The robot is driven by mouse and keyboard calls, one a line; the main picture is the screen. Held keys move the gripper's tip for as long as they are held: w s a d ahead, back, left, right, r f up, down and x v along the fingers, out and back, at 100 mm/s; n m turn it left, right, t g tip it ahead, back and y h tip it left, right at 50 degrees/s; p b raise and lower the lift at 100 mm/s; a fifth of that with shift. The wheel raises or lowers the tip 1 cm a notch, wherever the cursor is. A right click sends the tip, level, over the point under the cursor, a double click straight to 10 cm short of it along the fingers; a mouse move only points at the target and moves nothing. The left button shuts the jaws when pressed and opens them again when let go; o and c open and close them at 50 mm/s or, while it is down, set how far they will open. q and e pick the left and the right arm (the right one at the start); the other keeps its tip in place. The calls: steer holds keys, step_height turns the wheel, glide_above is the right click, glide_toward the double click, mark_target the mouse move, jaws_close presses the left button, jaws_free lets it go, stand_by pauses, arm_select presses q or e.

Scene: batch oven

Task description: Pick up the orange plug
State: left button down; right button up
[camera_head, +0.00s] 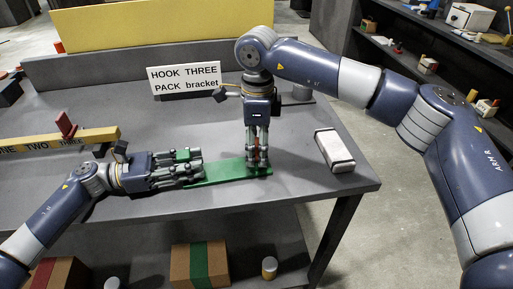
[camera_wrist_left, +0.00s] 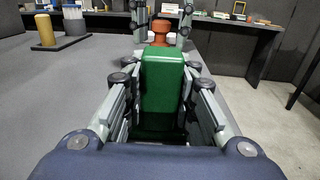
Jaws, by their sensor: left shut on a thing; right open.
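My left gripper (camera_head: 192,168) comes in from the left, low over the table, and is shut on a green block (camera_wrist_left: 162,82). The block's top also shows between its fingers in the head view (camera_head: 183,155). A flat green plate (camera_head: 222,173) lies just beyond its fingertips. My right gripper (camera_head: 258,165) points straight down at the plate's right end, open. The orange plug (camera_wrist_left: 160,30) stands upright between its fingers, which partly hide it in the head view. Whether the fingers touch the plug is unclear.
A white-topped box (camera_head: 334,152) lies to the right near the table's edge. A sign reading "HOOK THREE PACK bracket" (camera_head: 185,78) stands at the back. A yellow numbered bar (camera_head: 85,138) with a red piece (camera_head: 65,124) is at left. Boxes sit on the shelf below.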

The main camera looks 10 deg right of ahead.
mark_target(258, 140)
arm_select(q)
steer(key=shift+f, duration=0.15)
arm_select(e)
steer(key=c, duration=1)
steer(key=shift+r, duration=0.15)
step_height(258, 140, up, 15)
steer(key=shift+f, duration=0.1)
arm_select(q)
steer(key=c, duration=1.2)
jaws_free()
